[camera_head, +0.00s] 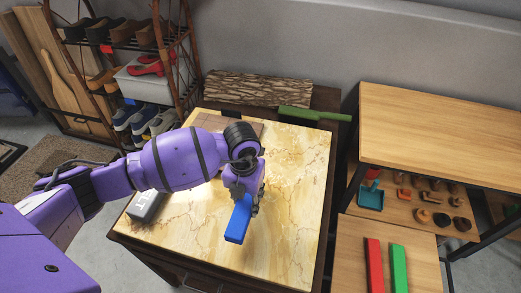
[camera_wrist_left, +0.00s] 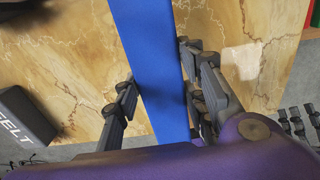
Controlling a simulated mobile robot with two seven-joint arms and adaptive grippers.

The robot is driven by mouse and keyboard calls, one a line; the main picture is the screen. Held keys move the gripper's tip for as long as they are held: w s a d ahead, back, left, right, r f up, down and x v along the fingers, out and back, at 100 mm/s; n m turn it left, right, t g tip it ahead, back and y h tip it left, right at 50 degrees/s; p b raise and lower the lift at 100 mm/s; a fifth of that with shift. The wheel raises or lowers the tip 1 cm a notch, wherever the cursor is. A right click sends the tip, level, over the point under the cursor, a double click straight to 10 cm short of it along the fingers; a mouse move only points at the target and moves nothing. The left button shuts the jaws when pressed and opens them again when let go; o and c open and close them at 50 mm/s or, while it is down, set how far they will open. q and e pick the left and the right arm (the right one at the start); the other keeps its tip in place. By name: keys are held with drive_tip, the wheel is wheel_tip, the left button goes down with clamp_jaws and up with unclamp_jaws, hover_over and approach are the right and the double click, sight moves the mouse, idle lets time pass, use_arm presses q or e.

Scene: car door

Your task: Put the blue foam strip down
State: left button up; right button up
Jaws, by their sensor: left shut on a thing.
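The blue foam strip (camera_head: 238,219) is held in my left gripper (camera_head: 249,203) over the marble-topped table (camera_head: 295,200). I cannot tell whether the strip touches the tabletop.
A grey box with lettering (camera_head: 146,206) lies at the table's left side. A bark-like log (camera_head: 258,90) and a green strip (camera_head: 312,114) lie at the back. A wooden table with red (camera_head: 374,265) and green bars (camera_head: 399,268) stands at right.

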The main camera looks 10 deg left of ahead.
sight(245, 204)
use_arm(q)
drive_tip(key=shift+w+a+f, duration=0.25)
drive_tip(key=shift+w+f, duration=0.05)
drive_tip(key=shift+f, duration=0.15)
drive_tip(key=shift+w+a+f, duration=0.1)
drive_tip(key=shift+f, duration=0.85)
drive_tip(key=shift+w+a+f, duration=0.1)
drive_tip(key=shift+f, duration=0.8)
drive_tip(key=shift+f, duration=0.2)
drive_tip(key=o, duration=1.1)
drive_tip(key=shift+c, duration=0.2)
drive_tip(key=shift+r, duration=0.15)
wheel_tip(245, 204, up, 12)
drive_tip(key=shift+r, duration=0.15)
